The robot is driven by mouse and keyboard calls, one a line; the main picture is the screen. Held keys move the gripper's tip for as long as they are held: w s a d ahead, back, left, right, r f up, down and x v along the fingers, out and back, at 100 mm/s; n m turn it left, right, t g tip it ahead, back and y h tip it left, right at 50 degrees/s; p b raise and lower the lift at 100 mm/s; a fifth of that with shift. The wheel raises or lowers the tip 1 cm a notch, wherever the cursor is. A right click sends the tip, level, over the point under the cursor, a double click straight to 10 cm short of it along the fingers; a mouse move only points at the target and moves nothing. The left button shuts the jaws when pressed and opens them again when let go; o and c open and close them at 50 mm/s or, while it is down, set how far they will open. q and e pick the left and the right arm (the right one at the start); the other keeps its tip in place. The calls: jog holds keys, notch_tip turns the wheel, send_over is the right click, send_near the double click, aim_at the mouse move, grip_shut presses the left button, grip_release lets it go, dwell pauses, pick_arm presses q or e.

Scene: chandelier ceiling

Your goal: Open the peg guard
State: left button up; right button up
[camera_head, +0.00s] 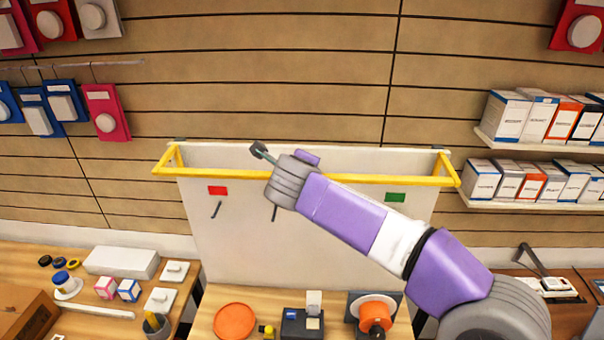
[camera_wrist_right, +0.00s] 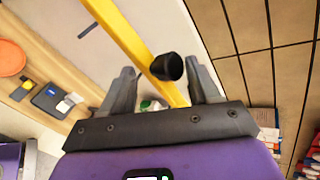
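The peg guard is a yellow bar frame (camera_head: 355,179) standing out from the top of a white board (camera_head: 330,225). Its bar (camera_wrist_right: 128,40) also crosses the right wrist view diagonally. My right gripper (camera_wrist_right: 163,84) is open, with one finger on each side of the bar. A black round-ended piece (camera_wrist_right: 167,67) shows at the bar between the fingers. Whether a finger touches the bar cannot be told. In the head view, my right arm reaches in from the right and hides part of the bar left of its middle. My left gripper is not in view.
The board carries a red label (camera_head: 217,190), a green label (camera_head: 395,197) and dark pegs (camera_head: 216,210). Below is a table with an orange disc (camera_head: 234,321) and small devices. Boxed goods stand on shelves (camera_head: 500,145) at right. Packets (camera_head: 106,112) hang at left.

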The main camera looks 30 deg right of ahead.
jog(key=v, duration=0.7)
jog(key=shift+s+b, duration=0.2)
jog(key=shift+b, duration=0.1)
jog(key=shift+s+a+r, duration=0.1)
jog(key=shift+s+r, duration=0.05)
